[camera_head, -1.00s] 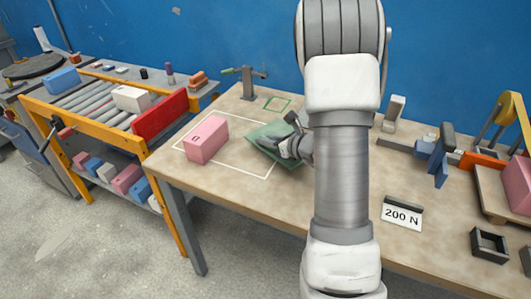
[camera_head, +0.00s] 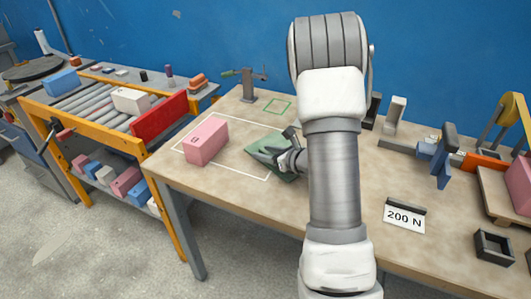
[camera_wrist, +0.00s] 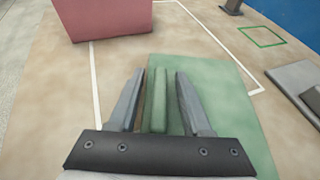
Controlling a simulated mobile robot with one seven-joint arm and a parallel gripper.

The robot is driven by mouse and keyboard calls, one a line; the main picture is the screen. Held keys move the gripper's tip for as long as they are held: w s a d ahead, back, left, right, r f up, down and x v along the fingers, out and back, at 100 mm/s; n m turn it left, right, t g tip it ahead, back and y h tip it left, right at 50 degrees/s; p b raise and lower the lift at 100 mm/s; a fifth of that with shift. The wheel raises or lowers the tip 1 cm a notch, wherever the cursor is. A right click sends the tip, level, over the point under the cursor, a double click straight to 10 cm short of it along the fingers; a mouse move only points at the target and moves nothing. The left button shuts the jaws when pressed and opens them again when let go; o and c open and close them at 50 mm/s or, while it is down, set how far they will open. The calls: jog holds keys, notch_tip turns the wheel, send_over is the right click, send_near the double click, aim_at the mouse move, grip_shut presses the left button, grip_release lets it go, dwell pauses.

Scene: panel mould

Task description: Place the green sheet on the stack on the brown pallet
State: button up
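The green sheet (camera_head: 262,142) lies flat on the table, partly inside a white outline and partly hidden by my gripper (camera_head: 262,153). In the wrist view the green sheet (camera_wrist: 232,105) has a raised green rib (camera_wrist: 157,95). My gripper (camera_wrist: 157,85) is open, with one finger on each side of the rib and narrow gaps between. A brown board (camera_head: 492,195) with a pink block on it stands at the right edge of the head view; I cannot tell if it is the brown pallet. No stack of sheets is clear.
A pink block (camera_head: 206,141) stands left of the sheet, close to my gripper. A clamp (camera_head: 248,85) is at the back. The front middle of the table is clear.

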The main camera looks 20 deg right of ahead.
jog(key=shift+r, duration=0.15)
jog(key=shift+s+d+r+p, duration=0.1)
jog(key=shift+s+r+p, duration=0.1)
jog(key=shift+p, duration=0.1)
notch_tip(320, 180, up, 4)
jog(key=p, duration=0.1)
send_over(291, 178)
jog(key=shift+w+d, duration=0.1)
jog(key=shift+w, duration=0.15)
jog(key=shift+s+r, duration=0.2)
jog(key=s+a+r+n+g+y, duration=0.2)
jog(key=s+a+r+n+g, duration=0.25)
jog(key=a+n, duration=0.45)
jog(key=s+a+r+n+g+y, duration=0.3)
jog(key=s+a+r+n, duration=0.15)
jog(key=a+n, duration=0.5)
jog(key=s+r+n+h, duration=0.6)
jog(key=s+n+h, duration=0.3)
jog(key=n, duration=0.5)
jog(key=shift+s+d+r, duration=0.35)
jog(key=shift+d, duration=0.05)
